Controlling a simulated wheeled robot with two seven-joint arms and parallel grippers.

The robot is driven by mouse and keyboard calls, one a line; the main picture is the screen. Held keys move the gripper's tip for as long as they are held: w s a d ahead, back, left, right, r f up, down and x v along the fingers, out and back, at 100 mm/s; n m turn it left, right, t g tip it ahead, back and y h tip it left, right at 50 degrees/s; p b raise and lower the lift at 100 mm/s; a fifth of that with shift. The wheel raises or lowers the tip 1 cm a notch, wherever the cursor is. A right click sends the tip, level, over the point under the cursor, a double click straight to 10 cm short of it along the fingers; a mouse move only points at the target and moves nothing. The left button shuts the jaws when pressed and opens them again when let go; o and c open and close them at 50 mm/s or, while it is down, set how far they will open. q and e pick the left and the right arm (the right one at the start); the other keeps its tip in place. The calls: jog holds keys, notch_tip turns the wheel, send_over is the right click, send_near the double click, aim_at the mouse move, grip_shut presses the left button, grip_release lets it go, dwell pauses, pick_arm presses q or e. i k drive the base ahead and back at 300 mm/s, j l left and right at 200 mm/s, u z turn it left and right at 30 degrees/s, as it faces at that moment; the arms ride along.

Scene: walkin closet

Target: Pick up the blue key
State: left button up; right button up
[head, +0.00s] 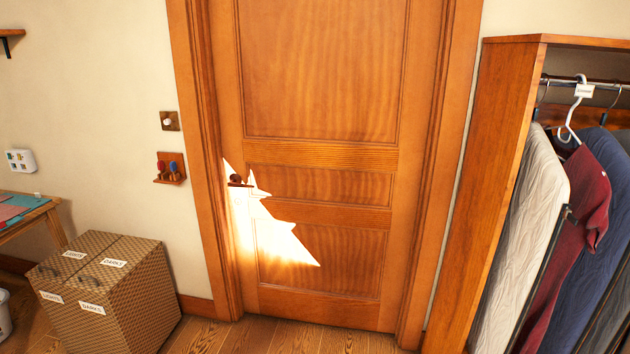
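In the head view a small wooden key holder (170,179) is fixed to the wall left of the door. A blue key (174,167) hangs on its right side, beside a red key (161,168) on its left. Both keys are small in the picture, and their finer shape cannot be made out. Neither of my grippers is in view.
A closed wooden door (318,220) with a dark handle (236,180) fills the middle. A woven laundry hamper (115,290) stands on the floor below the key holder. A table (42,212) is at the left edge. An open wardrobe (490,180) with hanging clothes stands right.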

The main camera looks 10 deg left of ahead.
aim_at(173, 167)
jog(key=i+j+u, duration=0.25)
jog(key=i+j, duration=0.45)
jog(key=j, duration=0.15)
jog(key=i+j+u, duration=0.25)
jog(key=i+j, duration=0.45)
jog(key=i, duration=0.1)
